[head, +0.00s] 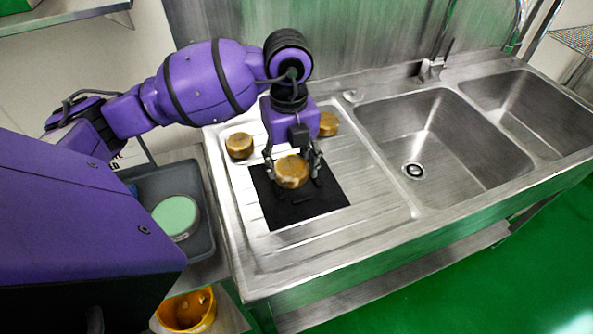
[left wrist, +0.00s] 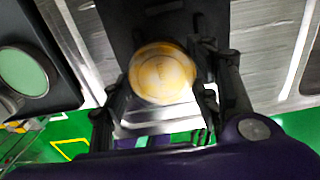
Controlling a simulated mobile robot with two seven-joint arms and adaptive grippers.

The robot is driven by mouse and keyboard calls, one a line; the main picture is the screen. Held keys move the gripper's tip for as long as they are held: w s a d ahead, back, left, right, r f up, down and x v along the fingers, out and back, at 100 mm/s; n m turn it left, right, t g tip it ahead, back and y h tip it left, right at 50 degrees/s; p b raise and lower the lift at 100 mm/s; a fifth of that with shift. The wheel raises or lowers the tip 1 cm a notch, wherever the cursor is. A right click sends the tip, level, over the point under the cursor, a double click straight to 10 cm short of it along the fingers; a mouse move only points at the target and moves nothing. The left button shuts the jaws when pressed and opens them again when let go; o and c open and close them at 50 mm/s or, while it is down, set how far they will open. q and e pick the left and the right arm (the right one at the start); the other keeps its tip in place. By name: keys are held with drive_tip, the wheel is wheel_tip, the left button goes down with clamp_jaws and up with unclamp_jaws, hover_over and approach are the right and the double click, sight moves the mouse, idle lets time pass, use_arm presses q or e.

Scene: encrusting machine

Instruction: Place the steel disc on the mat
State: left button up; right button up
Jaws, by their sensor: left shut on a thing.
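A thick round disc (head: 291,172) with a mottled golden-brown face is between the fingers of my left gripper (head: 293,168). The gripper is shut on it and points down. It also shows in the left wrist view (left wrist: 162,73), between the two dark fingers of the gripper (left wrist: 158,100). The black mat (head: 325,195) lies on the ribbed drainboard. In the head view the disc appears over the upper middle of the mat; I cannot tell whether it touches it. The mat also shows in the left wrist view (left wrist: 120,25). My right gripper is not in view.
Two similar golden-brown discs stand on the drainboard, one left (head: 239,146) and one behind the gripper (head: 328,124). A grey tray (head: 160,180) at the left holds a pale green round thing (head: 175,216). Sink basins (head: 430,140) lie right. An orange bucket (head: 187,312) stands low.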

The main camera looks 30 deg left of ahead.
sight(295, 159)
use_arm(q)
drive_tip(key=shift+w+f, duration=1.1)
drive_tip(key=shift+f, duration=0.15)
drive_tip(key=shift+w+f, duration=0.15)
drive_tip(key=shift+f, duration=1.55)
drive_tip(key=shift+f, duration=0.1)
drive_tip(key=o, duration=1.7)
drive_tip(key=shift+c, duration=0.2)
wheel_tip(295, 159, up, 12)
drive_tip(key=shift+r, duration=0.1)
